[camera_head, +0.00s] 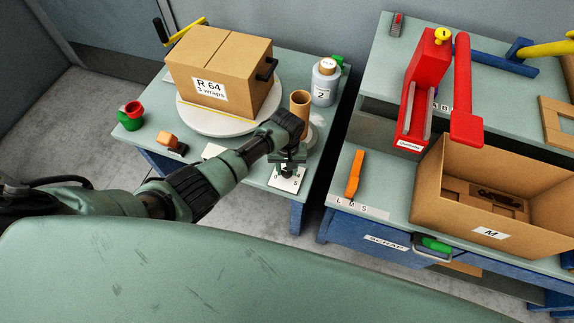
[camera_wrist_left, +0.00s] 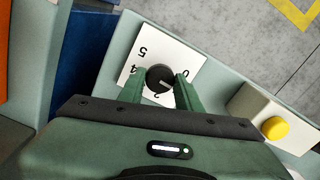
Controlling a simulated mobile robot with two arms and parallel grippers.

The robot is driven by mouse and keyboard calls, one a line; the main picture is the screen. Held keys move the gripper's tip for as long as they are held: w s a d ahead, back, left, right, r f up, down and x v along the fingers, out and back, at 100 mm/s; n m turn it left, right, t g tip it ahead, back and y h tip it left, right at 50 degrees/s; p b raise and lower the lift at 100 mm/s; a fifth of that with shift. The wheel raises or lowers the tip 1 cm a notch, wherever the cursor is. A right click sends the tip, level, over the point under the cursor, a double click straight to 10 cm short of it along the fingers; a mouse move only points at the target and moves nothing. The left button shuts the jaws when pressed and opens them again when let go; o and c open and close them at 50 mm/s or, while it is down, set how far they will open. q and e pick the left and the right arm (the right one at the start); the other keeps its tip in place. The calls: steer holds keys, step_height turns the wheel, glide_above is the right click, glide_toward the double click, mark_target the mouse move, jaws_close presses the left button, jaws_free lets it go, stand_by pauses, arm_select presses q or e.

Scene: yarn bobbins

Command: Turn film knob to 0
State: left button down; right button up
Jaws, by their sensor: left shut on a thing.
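The film knob (camera_wrist_left: 160,78) is a small black round knob on a white dial plate (camera_wrist_left: 147,45) with black numbers; 5, 4, 2 and 0 show at least in part in the left wrist view. A short pale line on the knob points toward its right side, but I cannot tell exactly which number it meets. My left gripper (camera_wrist_left: 159,80) has its green fingers on both sides of the knob and is shut on it. In the head view, my left gripper (camera_head: 288,163) is over the dial plate (camera_head: 285,180) at the table's front corner. My right gripper is not in view.
A box marked R 64 (camera_head: 205,60) stands on a round white turntable (camera_head: 200,122) behind my left arm. A cardboard tube (camera_head: 299,104) and a grey bottle (camera_head: 325,85) are close behind the gripper. A yellow button (camera_wrist_left: 275,128) sits beside the dial.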

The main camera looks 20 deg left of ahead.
arm_select(q)
steer(key=n+p, duration=0.1)
steer(key=n, duration=0.2)
steer(key=shift+r+p, duration=0.1)
steer(key=shift+p, duration=0.25)
steer(key=shift+n+p, duration=0.35)
steer(key=shift+n, duration=0.75)
steer(key=c, duration=1)
jaws_free()
